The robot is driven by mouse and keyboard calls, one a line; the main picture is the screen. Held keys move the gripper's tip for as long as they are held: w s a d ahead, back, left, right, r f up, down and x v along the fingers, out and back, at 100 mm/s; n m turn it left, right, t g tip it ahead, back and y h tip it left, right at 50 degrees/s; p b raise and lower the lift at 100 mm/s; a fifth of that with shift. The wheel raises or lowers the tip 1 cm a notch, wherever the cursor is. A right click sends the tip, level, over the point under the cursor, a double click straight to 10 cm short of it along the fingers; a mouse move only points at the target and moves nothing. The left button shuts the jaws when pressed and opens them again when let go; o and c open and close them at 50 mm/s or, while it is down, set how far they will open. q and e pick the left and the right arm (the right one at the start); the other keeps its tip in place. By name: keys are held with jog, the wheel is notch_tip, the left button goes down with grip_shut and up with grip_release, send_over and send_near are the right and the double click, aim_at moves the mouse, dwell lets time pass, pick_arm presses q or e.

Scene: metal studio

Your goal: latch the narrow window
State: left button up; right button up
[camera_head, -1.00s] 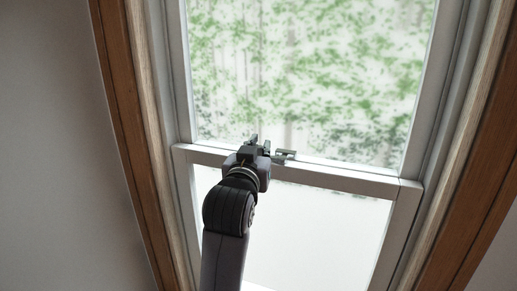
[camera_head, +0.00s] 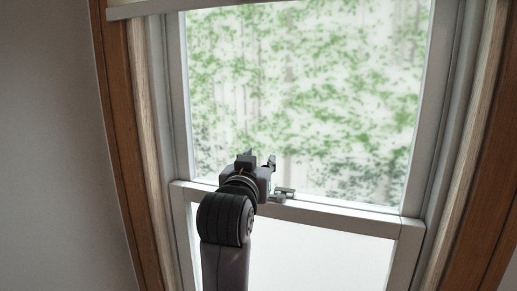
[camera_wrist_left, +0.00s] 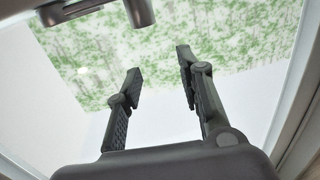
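The narrow window has a white frame; its upper pane (camera_head: 300,95) shows blurred greenery, its lower pane (camera_head: 315,255) is pale. A small grey metal latch (camera_head: 284,192) sits on top of the meeting rail (camera_head: 340,217) between the panes. My left gripper (camera_head: 258,160) is just left of the latch and above the rail, seemingly apart from the latch. Its fingers stand apart with nothing between them, as the left wrist view (camera_wrist_left: 159,64) shows. A dark metal piece (camera_wrist_left: 95,10) at the top left there may be the latch; I cannot be sure. My right gripper is out of view.
Brown wooden trim (camera_head: 122,140) flanks the window on both sides. A plain grey wall (camera_head: 50,150) lies to the left. A pale bar (camera_head: 150,9) crosses the top left. The space before the upper pane is free.

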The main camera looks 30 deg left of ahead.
pick_arm(q)
notch_tip(320, 180, up, 4)
jog(key=shift+r, duration=0.1)
dwell(0.7)
